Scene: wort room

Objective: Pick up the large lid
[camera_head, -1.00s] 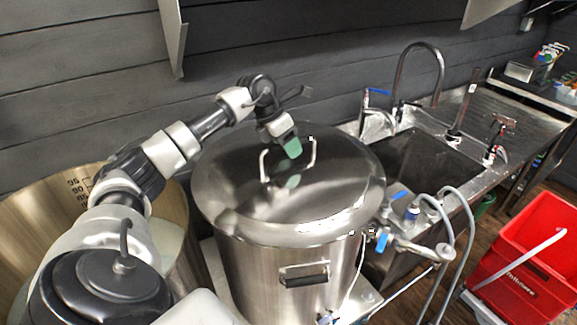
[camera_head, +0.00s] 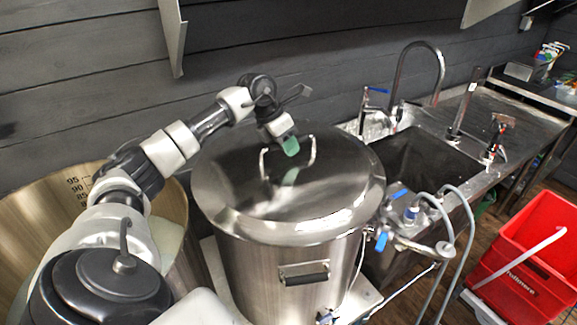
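The large lid (camera_head: 235,190) is a round, shiny steel lid lying on top of the tall steel kettle (camera_head: 250,268). Its raised handle (camera_head: 313,150) shows as two bent metal ends on the lid's top, with the middle hidden behind the fingers. My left gripper (camera_head: 290,147) points down at the handle, between these two ends, with a green fingertip showing. The fingers overlap in this view, so I cannot tell whether they are open or shut on the handle. The lid sits level on the kettle. My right gripper is not in view.
A wider open vessel with volume marks (camera_head: 50,215) stands at the left. A sink (camera_head: 425,165) with a tall faucet (camera_head: 440,70) lies to the right of the kettle. Valves and hoses (camera_head: 412,215) stand close to its right side. A red crate (camera_head: 530,255) is at lower right.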

